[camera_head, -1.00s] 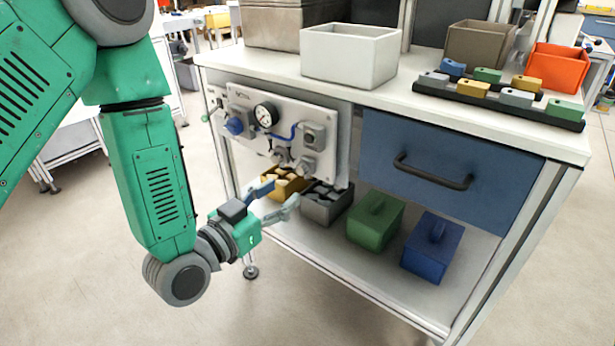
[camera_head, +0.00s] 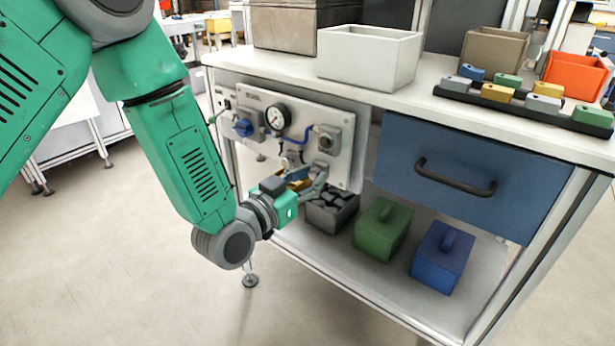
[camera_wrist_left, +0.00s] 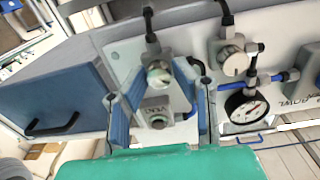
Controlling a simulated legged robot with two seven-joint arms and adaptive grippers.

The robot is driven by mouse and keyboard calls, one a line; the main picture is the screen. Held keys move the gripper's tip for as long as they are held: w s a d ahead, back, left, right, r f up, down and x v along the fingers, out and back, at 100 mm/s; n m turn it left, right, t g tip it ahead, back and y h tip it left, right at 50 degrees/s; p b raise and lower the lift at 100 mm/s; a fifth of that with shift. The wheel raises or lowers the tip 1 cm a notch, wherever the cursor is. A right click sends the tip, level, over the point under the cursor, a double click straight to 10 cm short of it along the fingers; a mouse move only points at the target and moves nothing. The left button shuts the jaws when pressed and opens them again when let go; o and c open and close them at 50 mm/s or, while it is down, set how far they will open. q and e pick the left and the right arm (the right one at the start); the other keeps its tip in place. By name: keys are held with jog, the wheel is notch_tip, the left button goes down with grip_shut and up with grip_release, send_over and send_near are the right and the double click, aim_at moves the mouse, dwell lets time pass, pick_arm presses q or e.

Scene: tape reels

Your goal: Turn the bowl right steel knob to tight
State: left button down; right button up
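The grey-white bowl panel (camera_head: 345,112) is on the left of the bench front. Its lower right steel knob (camera_wrist_left: 159,75) lies between the fingers of my left gripper (camera_wrist_left: 156,92) in the left wrist view. The fingers are apart, one on each side of the knob, with gaps visible; I cannot tell any contact. In the head view my left gripper (camera_head: 312,181) reaches the panel's lower right edge and partly hides this knob. A second steel knob (camera_wrist_left: 232,60) is beside it in the wrist view. My right gripper is not in view.
The panel also carries a pressure gauge (camera_head: 278,116), a blue knob (camera_head: 243,127) and blue tubing. A blue drawer (camera_head: 455,175) with a dark handle is to the right. Below are a grey bin (camera_head: 333,212), a green box (camera_head: 383,230) and a blue box (camera_head: 438,258).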

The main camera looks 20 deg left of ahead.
pick_arm(q)
jog(key=shift+d+r+y, duration=0.2)
jog(key=shift+d+y, duration=0.05)
jog(key=shift+y, duration=0.05)
jog(key=shift+w+a+m+p, duration=0.1)
jog(key=shift+a+m+p, duration=0.2)
jog(key=shift+m, duration=0.6)
jog(key=shift+d+m+p, duration=0.25)
jog(key=shift+m+p, duration=0.3)
jog(key=shift+m, duration=0.65)
jog(key=m, duration=0.2)
jog(key=shift+a+m+p, duration=0.1)
jog(key=shift+m+p, duration=0.2)
jog(key=shift+m, duration=1.4)
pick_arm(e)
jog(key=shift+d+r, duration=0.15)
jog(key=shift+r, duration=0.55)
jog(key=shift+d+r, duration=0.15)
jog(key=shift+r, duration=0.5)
pick_arm(q)
jog(key=shift+f, duration=0.1)
